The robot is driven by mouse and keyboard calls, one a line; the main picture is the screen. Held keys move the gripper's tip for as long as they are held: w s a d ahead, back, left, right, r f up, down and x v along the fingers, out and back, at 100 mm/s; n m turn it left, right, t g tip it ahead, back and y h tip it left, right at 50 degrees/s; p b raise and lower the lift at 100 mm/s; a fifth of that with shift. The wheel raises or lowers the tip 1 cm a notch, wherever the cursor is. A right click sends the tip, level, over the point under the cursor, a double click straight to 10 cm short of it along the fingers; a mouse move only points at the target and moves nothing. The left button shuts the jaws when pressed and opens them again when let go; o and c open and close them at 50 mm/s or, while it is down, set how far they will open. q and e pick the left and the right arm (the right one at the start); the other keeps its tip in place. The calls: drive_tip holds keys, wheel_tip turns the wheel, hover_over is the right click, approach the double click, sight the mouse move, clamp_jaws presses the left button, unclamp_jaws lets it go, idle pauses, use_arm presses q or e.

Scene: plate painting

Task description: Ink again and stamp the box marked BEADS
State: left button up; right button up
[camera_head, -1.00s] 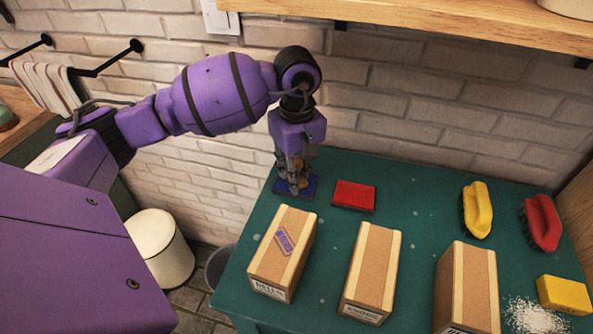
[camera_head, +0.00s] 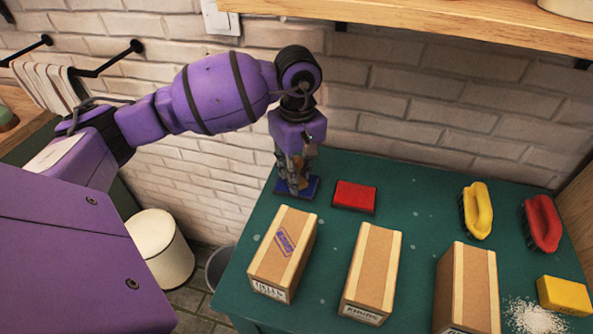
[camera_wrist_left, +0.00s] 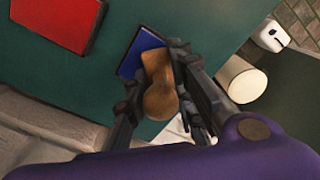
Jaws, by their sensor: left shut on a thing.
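My left gripper (camera_head: 292,180) is shut on the wooden handle of a stamp (camera_wrist_left: 160,92), over the blue ink pad (camera_head: 311,187) at the table's back left. The pad also shows in the left wrist view (camera_wrist_left: 133,60). The stamp's face is hidden, so I cannot tell whether it touches the pad. Three cardboard boxes stand in front: the left box (camera_head: 268,262) has a blue-purple mark on top, the middle box (camera_head: 362,275) has a bare top, and the right box (camera_head: 478,285) shows no mark. Their labels are too small or cut off to read surely. My right gripper is not in view.
A red pad (camera_head: 355,195) lies right of the blue one. A yellow brush (camera_head: 478,210), a red brush (camera_head: 542,223), a yellow block (camera_head: 563,295) and white crumbs (camera_head: 530,318) are at the right. The green table (camera_head: 415,190) is clear behind the middle box.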

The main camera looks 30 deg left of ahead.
sight(295, 157)
use_arm(q)
drive_tip(key=shift+r+p, duration=1.15)
drive_tip(key=shift+r, duration=2.3)
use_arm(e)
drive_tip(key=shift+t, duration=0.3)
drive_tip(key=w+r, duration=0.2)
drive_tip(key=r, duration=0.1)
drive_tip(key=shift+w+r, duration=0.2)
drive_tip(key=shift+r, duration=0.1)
use_arm(q)
drive_tip(key=shift+a+f, duration=0.1)
drive_tip(key=shift+f, duration=0.05)
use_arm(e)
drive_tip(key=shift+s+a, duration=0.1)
